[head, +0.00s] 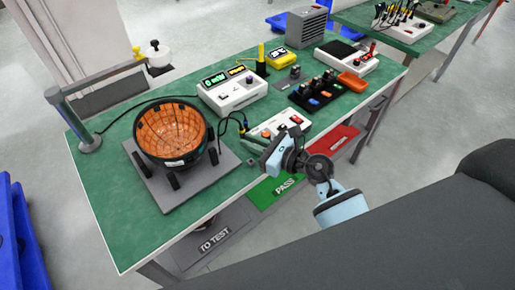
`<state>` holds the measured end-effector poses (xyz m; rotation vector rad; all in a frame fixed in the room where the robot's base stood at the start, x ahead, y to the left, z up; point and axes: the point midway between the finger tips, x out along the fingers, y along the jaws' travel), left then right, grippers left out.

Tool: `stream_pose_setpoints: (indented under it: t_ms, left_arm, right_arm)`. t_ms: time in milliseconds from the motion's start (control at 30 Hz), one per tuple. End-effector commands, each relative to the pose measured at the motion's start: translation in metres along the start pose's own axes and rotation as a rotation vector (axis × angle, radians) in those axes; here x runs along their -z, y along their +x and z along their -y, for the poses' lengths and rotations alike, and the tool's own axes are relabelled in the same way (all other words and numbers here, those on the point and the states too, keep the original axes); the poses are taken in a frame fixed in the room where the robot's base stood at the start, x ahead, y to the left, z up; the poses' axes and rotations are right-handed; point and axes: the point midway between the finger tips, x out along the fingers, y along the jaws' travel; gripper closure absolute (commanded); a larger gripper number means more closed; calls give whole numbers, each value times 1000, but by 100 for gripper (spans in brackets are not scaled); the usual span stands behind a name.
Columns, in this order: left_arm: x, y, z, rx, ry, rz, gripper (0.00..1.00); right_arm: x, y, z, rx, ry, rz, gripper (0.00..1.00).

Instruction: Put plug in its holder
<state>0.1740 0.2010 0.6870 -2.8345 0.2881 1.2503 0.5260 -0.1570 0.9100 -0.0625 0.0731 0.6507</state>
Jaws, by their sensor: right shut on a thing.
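My right gripper (258,151) is over the bench in front of the white box with red and orange parts (280,125). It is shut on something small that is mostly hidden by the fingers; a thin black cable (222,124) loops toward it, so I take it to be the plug. I cannot make out the plug's shape or tell which item is its holder. My left gripper is not in view.
An orange-lined black bowl (170,132) stands on a grey plate (190,192) at left. A white instrument with green display (232,91), a black tray of small coloured parts (316,91) and an orange case (352,82) stand behind. The bench's front left (125,235) is clear.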

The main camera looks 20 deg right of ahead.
Motion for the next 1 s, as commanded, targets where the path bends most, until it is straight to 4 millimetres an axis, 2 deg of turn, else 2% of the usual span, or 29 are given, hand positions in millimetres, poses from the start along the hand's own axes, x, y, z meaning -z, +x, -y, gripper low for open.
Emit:
stream_pose_setpoints:
  t_ms: [33, 100, 233, 900, 1000]
  left_arm:
    - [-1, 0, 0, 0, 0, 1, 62]
    - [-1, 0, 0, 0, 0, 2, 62]
    - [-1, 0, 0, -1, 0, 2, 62]
    - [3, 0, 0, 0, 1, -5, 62]
    - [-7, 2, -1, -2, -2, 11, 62]
  right_arm:
    - [12, -2, 2, 47, 27, 23, 100]
    - [21, -4, 6, 89, 37, 47, 100]
    - [31, -7, 8, 128, 43, 72, 100]
    - [34, -9, 8, 178, 44, 81, 100]
    - [43, -9, 8, 178, 46, 77, 100]
